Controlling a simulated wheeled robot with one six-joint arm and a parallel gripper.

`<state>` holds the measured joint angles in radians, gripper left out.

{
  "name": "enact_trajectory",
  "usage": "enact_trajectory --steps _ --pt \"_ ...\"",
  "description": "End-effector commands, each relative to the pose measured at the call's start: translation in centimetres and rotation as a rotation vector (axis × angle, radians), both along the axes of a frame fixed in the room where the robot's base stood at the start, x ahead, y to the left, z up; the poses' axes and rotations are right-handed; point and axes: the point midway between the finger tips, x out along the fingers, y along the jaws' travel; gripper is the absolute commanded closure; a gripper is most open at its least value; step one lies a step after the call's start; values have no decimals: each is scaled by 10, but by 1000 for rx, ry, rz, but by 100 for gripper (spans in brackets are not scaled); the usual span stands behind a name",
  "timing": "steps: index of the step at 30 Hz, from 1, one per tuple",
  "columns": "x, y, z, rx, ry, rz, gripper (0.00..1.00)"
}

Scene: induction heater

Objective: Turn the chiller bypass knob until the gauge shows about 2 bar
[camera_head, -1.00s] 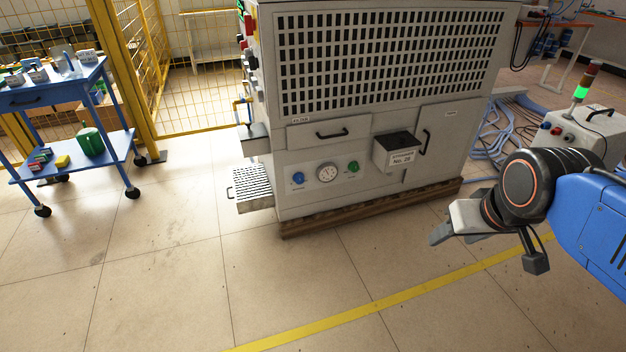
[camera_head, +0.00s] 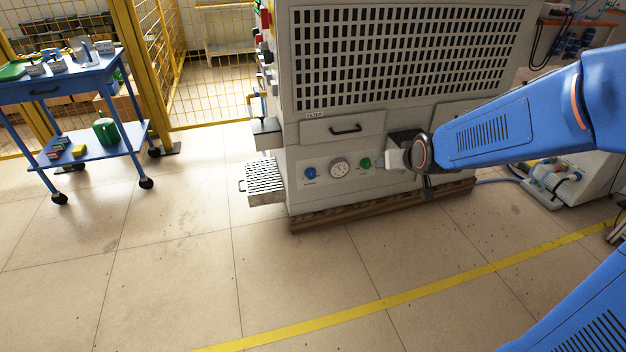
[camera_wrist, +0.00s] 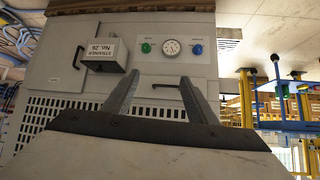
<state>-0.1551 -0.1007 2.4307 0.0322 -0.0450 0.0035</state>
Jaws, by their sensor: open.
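A round white gauge (camera_head: 339,168) sits low on the front of the grey cabinet, between a blue knob (camera_head: 310,173) on its left and a green knob (camera_head: 365,163) on its right. The labels are too small to read, and I cannot read the needle. In the wrist view, which is upside down, the green knob (camera_wrist: 146,48), gauge (camera_wrist: 172,47) and blue knob (camera_wrist: 197,49) show beyond the fingertips. My gripper (camera_wrist: 158,79) is open and empty, apart from both knobs. In the head view my gripper (camera_head: 383,162) is right of the green knob; its fingers are hard to make out.
A label box (camera_wrist: 108,56) juts from the cabinet beside the green knob. A drawer handle (camera_head: 345,129) is above the gauge. A slatted step (camera_head: 265,177) sticks out at the cabinet's left. A blue cart (camera_head: 95,155) stands far left. The floor in front is clear.

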Motion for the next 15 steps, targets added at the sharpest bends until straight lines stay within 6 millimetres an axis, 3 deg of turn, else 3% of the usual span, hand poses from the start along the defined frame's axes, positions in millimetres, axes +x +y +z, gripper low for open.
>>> enact_trajectory --steps 6,15 --pt "53 27 -33 15 -82 22 48" --pt "110 64 -81 37 -205 50 48"
